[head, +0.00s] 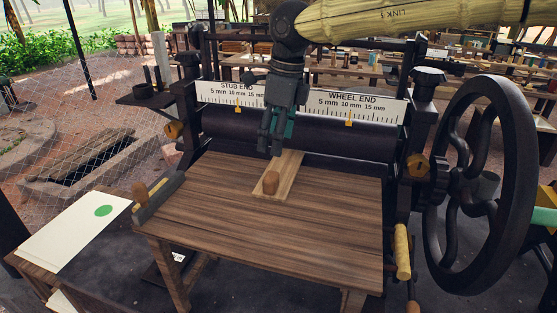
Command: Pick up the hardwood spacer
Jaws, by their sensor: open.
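A pale wooden strip (286,172) with a brown knob (270,182) near its front end lies on the brown plank table of the roller machine. It looks like the hardwood spacer. Its far end runs back toward the dark roller. My gripper (270,150) points down above the strip, a little behind the knob. It is open and empty. I cannot tell the exact height of the fingertips over the strip.
The plank table (230,220) is clear around the strip. A white scale board (370,106) and dark roller (350,142) stand behind. A large black handwheel (524,150) is at right. A dark bar (158,201) with a knob lies along the left edge.

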